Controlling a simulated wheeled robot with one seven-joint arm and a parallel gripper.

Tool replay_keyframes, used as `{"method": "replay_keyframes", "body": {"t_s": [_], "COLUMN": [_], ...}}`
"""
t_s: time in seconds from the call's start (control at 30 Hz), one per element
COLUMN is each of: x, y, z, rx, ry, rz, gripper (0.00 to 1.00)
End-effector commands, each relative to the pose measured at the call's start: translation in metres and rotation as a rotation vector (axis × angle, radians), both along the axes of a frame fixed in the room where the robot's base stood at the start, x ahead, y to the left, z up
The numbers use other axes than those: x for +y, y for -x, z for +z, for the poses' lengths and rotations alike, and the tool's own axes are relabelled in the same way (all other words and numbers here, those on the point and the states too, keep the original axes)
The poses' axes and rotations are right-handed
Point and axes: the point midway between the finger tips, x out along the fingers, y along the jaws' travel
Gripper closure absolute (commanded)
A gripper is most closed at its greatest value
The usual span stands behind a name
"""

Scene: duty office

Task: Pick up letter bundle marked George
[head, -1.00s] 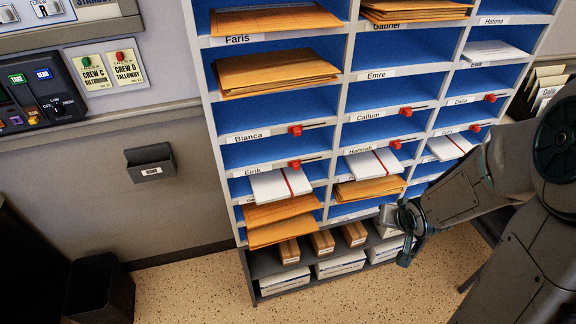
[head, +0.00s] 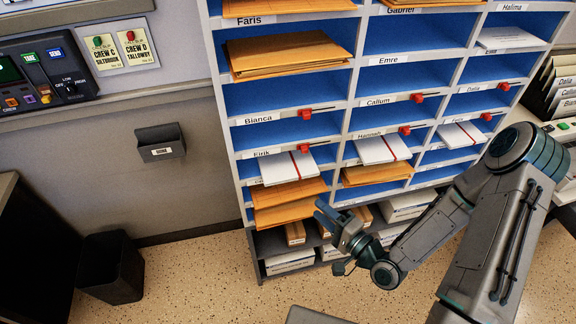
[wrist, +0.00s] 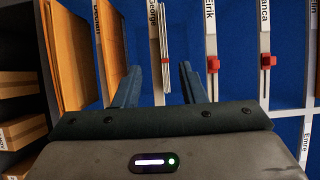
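The white letter bundle with a red band (head: 288,168) sticks out of a slot in the left column of the blue rack, just below the Eirik label. In the wrist view the same bundle (wrist: 166,45) appears edge-on beside a label reading George. My gripper (head: 325,213) is in front of the rack, low and right of this bundle in the head view. In the wrist view its fingers (wrist: 158,88) are spread, with the bundle's edge lined up between them and farther off. Nothing is held.
Orange envelopes (head: 290,203) protrude just below the bundle. Similar red-banded white bundles stick out in the middle (head: 382,149) and right (head: 460,135) columns. Red sliders (head: 303,148) jut from the shelf edges. A dark bin (head: 108,268) stands at left; the floor before the rack is clear.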

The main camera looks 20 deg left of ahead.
Motion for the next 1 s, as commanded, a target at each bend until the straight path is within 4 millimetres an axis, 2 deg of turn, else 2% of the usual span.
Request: {"method": "replay_keyframes", "body": {"t_s": [0.23,0.43,0.6,0.73,1.0], "x": [0.025,0.037,0.047,0.065,0.081], "y": [-0.013,-0.022,-0.028,-0.037,-0.047], "z": [-0.005,-0.006,-0.005,0.001,0.004], "rx": [-0.007,-0.007,-0.006,-0.002,-0.004], "ry": [-0.003,0.000,0.000,-0.002,0.000], "rz": [0.004,0.002,0.001,0.004,0.003], "gripper": [0.63,0.63,0.63,0.63,0.63]}}
